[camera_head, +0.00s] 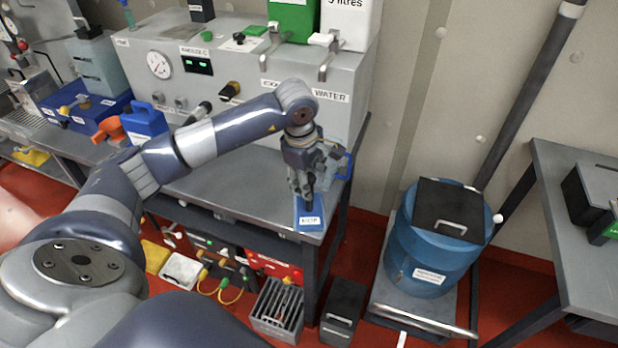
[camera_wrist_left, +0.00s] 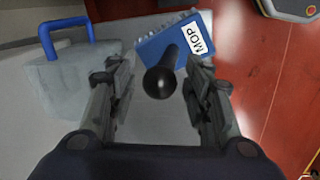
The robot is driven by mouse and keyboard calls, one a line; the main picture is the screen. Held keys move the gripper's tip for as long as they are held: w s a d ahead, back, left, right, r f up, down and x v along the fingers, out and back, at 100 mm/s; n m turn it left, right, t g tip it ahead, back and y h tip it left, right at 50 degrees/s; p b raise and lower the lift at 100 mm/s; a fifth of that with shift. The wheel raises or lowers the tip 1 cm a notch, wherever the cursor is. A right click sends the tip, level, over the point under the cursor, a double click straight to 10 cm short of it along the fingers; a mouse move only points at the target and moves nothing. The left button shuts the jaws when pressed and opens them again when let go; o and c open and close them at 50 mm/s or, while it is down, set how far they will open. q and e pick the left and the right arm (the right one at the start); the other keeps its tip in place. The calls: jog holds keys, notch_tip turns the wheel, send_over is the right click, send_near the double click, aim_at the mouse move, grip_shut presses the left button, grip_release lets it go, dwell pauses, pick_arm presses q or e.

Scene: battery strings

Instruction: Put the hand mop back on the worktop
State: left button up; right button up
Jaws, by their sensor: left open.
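The hand mop is a blue block with a white MOP label and a dark round-ended handle. In the head view the mop (camera_head: 310,219) is at the front right corner of the grey worktop (camera_head: 235,192), seemingly lying on it. My left gripper (camera_head: 305,197) is open just above it, pointing down. In the left wrist view the mop (camera_wrist_left: 178,48) lies beyond the fingertips, and its upright handle shows between the open fingers of the left gripper (camera_wrist_left: 158,85), with gaps on both sides. The gripper partly hides the mop in the head view. My right gripper is not in view.
Behind is a grey machine panel (camera_head: 225,80) with a gauge. The worktop's middle is clear.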

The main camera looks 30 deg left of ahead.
pick_arm(q)
jog(key=shift+r, duration=0.35)
notch_tip(320, 180, up, 11)
jog(key=s+b, duration=0.2)
jog(key=shift+r, duration=0.15)
jog(key=shift+s, duration=0.1)
